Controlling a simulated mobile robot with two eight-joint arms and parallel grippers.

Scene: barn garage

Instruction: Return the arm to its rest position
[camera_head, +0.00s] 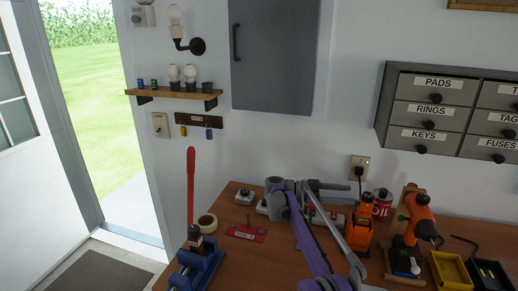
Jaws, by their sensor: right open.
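My right arm, with purple and grey links, reaches up from the bottom middle over the workbench (262,226). My right gripper (328,190) is at its far end, near the back of the bench, and is open. I see no object held in it. The arm covers part of the bench and some small items behind it. My left gripper is not in view.
An orange tool (359,231), an oil can (382,203), an orange drill (417,218) and a yellow bin (450,271) stand right. Labelled drawers (440,112) hang above.

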